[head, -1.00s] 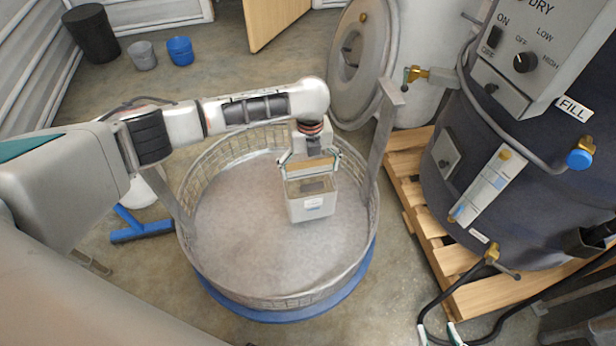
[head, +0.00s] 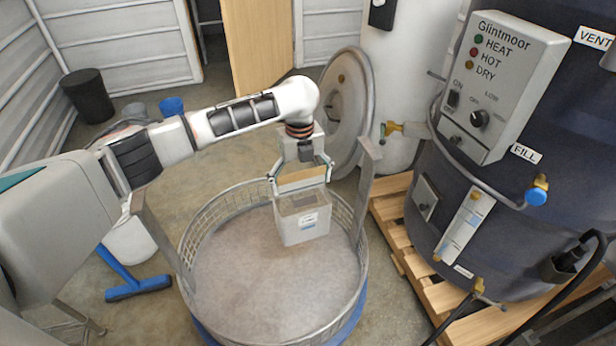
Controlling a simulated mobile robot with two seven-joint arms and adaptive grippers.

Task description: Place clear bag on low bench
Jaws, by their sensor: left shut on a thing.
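The clear bag (head: 303,226) is a boxy, see-through greyish pack with a small white and blue label on its front. It hangs upright from my left gripper (head: 301,179), which is shut on its top. The bag is over the far right part of a large round mesh-walled basket (head: 196,243); I cannot tell if its bottom touches the basket floor. I cannot make out a low bench for certain. My right gripper is not in view.
Two upright metal posts (head: 366,190) rise from the basket sides. A dark boiler (head: 545,210) with a control box stands on a wooden pallet (head: 405,255) at right. A blue squeegee (head: 135,288) lies left of the basket. Buckets and a black bin (head: 87,96) stand behind.

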